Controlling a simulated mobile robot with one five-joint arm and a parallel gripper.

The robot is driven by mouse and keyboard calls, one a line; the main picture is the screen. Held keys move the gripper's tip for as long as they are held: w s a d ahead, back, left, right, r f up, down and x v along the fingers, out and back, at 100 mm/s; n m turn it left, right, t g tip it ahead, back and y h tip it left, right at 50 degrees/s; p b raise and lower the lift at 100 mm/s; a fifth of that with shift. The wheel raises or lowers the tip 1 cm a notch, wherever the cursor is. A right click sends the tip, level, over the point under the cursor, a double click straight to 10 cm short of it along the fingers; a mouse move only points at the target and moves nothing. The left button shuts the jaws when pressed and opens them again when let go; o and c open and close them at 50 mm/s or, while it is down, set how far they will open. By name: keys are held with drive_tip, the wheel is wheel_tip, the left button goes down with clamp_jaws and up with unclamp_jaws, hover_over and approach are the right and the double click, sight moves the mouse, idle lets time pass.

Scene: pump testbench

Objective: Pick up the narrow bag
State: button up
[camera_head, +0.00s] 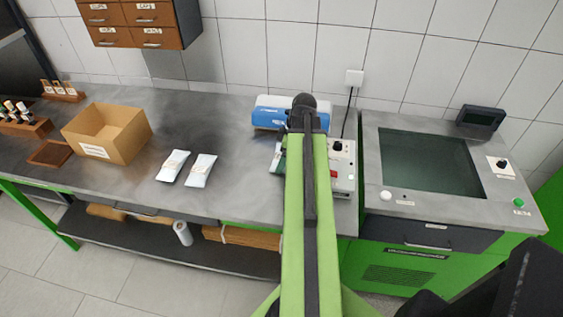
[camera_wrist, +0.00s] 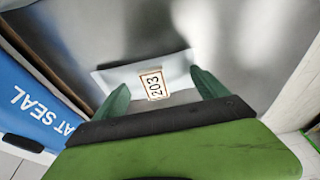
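A white bag with a tan-edged label reading "203" (camera_wrist: 130,76) lies on the grey bench in the wrist view. My gripper (camera_wrist: 160,92) has its two dark green fingers spread apart, with the label between them. The left finger overlaps the bag's left part and the right finger is at its right end. I cannot tell whether they touch it. In the head view my arm hides most of the gripper and this bag. Two other pale bags, a left one (camera_head: 173,166) and a right one (camera_head: 201,170), lie side by side on the bench. Which bag is the narrow one is unclear.
A blue-and-white heat sealer (camera_head: 275,112) stands behind my gripper, close on the left in the wrist view (camera_wrist: 35,105). A grey control box (camera_head: 343,168) stands to the right. An open cardboard box (camera_head: 125,148) is at the left. Bare bench lies between the bags and sealer.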

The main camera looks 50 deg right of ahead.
drive_tip(key=c, duration=0.9)
drive_tip(key=shift+r+p, duration=0.6)
drive_tip(key=shift+c, duration=0.2)
wheel_tip(320, 180, up, 4)
drive_tip(key=p, duration=0.4)
drive_tip(key=s+d+r+p, duration=0.6)
drive_tip(key=s, duration=0.4)
drive_tip(key=shift+m, duration=0.6)
drive_tip(key=w+f+b, duration=0.5)
drive_tip(key=shift+w+d+f, duration=0.1)
drive_tip(key=shift+d, duration=0.1)
drive_tip(key=shift+n, duration=0.5)
drive_tip(key=w+a+f+b, duration=0.1)
drive_tip(key=w, duration=0.1)
drive_tip(key=w+a+f+b, duration=0.1)
drive_tip(key=w+f+b, duration=0.1)
drive_tip(key=w+a+f+b, duration=0.1)
drive_tip(key=f+b, duration=0.1)
drive_tip(key=shift+w+a, duration=0.5)
